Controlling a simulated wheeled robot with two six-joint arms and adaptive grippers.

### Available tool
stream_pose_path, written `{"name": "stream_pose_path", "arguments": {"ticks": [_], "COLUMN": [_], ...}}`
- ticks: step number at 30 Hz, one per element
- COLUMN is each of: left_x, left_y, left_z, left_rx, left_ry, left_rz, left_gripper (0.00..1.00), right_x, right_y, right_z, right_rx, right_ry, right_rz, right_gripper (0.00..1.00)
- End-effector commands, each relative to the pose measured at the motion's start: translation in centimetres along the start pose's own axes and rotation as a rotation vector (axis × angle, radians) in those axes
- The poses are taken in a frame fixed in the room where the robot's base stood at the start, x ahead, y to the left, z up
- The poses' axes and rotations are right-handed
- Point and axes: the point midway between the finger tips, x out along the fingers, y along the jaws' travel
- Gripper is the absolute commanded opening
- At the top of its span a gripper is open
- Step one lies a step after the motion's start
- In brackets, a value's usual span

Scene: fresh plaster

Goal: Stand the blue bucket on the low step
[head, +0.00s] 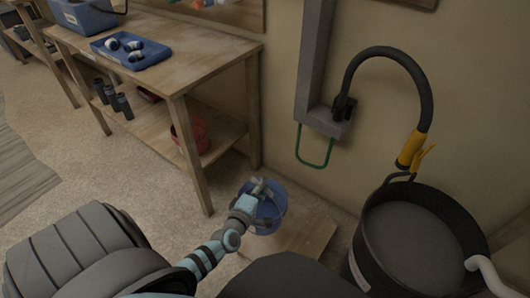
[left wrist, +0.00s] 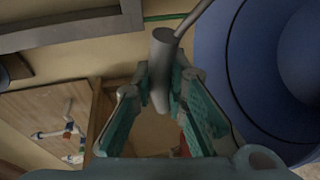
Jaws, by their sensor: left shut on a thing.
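The blue bucket (head: 274,207) is in the lower middle of the head view, at the left part of the low wooden step (head: 308,238). I cannot tell whether its base touches the step or hangs above it. My left gripper (head: 259,188) is over the bucket, covering part of it. In the left wrist view, my left gripper (left wrist: 162,95) is shut around the grey handle grip (left wrist: 163,55). The bucket's blue wall (left wrist: 218,60) fills the right side there. My right gripper is not in view.
A black tub (head: 365,225) with grey contents stands right of the step, under a hose with a yellow nozzle (head: 412,150). A wooden workbench (head: 205,68) with a blue tray (head: 152,59) stands at left. A green loop (head: 315,165) hangs on the wall. Floor left of the bucket is clear.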

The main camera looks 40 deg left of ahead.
Motion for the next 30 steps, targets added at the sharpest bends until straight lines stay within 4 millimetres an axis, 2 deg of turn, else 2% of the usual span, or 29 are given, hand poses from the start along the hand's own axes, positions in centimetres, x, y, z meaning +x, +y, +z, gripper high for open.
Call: {"name": "stream_pose_path", "arguments": {"ticks": [2,6,10,11,14,18,21,25,30], "left_x": [-2.4,-6.2,-8.2,-8.3,-7.7,-6.7,-6.1,-5.7,-5.4], "left_y": [-1.2,-3.1,-4.8,-5.4,-8.5,-13.5,-17.0,-19.0,-20.3], "left_z": [1.2,3.4,4.8,4.9,5.3,5.7,6.0,6.1,6.2], "left_rx": [0.013,0.029,0.036,0.036,0.037,0.037,0.036,0.036,0.037], "left_ry": [-0.054,-0.153,-0.208,-0.213,-0.218,-0.219,-0.219,-0.219,-0.219], "left_rz": [0.0,0.006,0.011,0.013,0.014,0.013,0.013,0.015,0.016], "left_gripper": [0.0,0.0,0.0,0.0,0.0,0.0,0.0,0.0,0.0], "right_x": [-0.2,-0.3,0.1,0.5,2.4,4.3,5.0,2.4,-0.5], "right_y": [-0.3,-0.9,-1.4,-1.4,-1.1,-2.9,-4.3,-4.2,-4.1], "right_z": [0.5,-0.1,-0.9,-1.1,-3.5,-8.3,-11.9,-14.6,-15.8], "right_rx": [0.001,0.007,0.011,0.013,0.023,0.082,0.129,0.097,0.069], "right_ry": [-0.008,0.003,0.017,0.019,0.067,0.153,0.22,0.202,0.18], "right_rz": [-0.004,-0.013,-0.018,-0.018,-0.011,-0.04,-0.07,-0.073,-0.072], "right_gripper": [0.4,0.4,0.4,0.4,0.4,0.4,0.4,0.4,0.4]}}
